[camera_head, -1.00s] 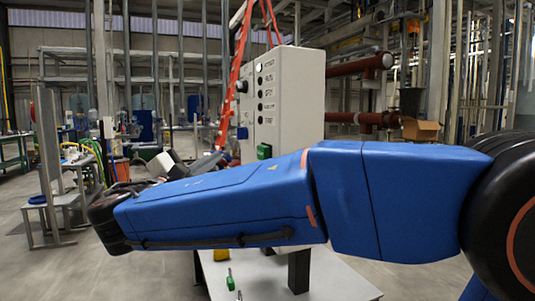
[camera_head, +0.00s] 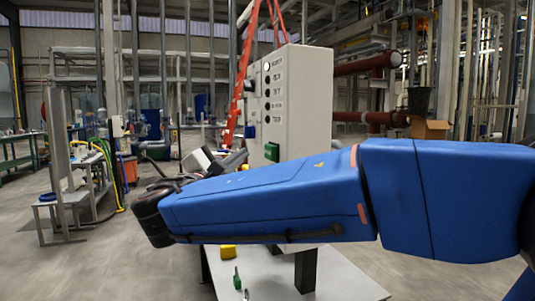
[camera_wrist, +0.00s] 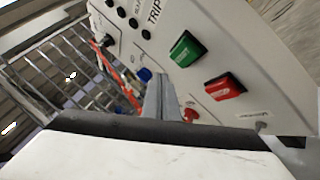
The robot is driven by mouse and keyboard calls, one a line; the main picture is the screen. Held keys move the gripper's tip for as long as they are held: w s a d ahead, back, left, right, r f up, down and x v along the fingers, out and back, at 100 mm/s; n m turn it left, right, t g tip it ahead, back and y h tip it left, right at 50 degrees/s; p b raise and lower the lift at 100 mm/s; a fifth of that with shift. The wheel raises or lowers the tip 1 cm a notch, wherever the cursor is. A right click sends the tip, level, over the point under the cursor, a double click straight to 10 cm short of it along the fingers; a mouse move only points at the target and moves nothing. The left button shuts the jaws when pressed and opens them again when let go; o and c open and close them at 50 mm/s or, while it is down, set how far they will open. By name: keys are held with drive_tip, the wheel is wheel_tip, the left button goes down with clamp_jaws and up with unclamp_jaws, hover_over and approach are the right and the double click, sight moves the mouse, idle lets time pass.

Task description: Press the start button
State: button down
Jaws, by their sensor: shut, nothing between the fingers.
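A pale grey control box (camera_head: 305,105) stands on a bench in the head view, with a green button (camera_head: 271,151) low on its front. The green button is also in the wrist view (camera_wrist: 187,48), with a red button (camera_wrist: 225,87) beside it to the lower right. My gripper (camera_wrist: 162,78) is shut and empty, its grey fingers pointing toward the box's face. Its tip appears left of the green button in the wrist view and looks apart from it. In the head view my gripper (camera_head: 232,161) is left of the box, partly hidden behind my blue arm.
A blue switch (camera_wrist: 144,74) and a small red knob (camera_wrist: 190,115) are also on the box. A row of dark indicators (camera_head: 267,92) runs up its front. The light bench top (camera_head: 340,280) holds a yellow item (camera_head: 228,252) and a green-handled tool (camera_head: 236,277).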

sight(265, 150)
drive_tip(key=shift+w+d, duration=0.25)
drive_tip(key=shift+d, duration=0.6)
drive_tip(key=shift+w+d, duration=0.2)
drive_tip(key=shift+d, duration=0.6)
drive_tip(key=shift+d, duration=0.1)
idle(0.8)
drive_tip(key=shift+w+d, duration=0.1)
drive_tip(key=shift+d, duration=0.2)
drive_tip(key=shift+w+d, duration=0.2)
drive_tip(key=shift+d, duration=0.35)
idle(1.1)
drive_tip(key=shift+a, duration=0.1)
drive_tip(key=shift+s+a, duration=0.3)
drive_tip(key=shift+a, duration=0.55)
drive_tip(key=shift+a, duration=0.1)
drive_tip(key=a, duration=0.2)
drive_tip(key=s+a, duration=0.1)
drive_tip(key=a, duration=0.1)
drive_tip(key=shift+s+a, duration=0.2)
drive_tip(key=shift+a, duration=0.1)
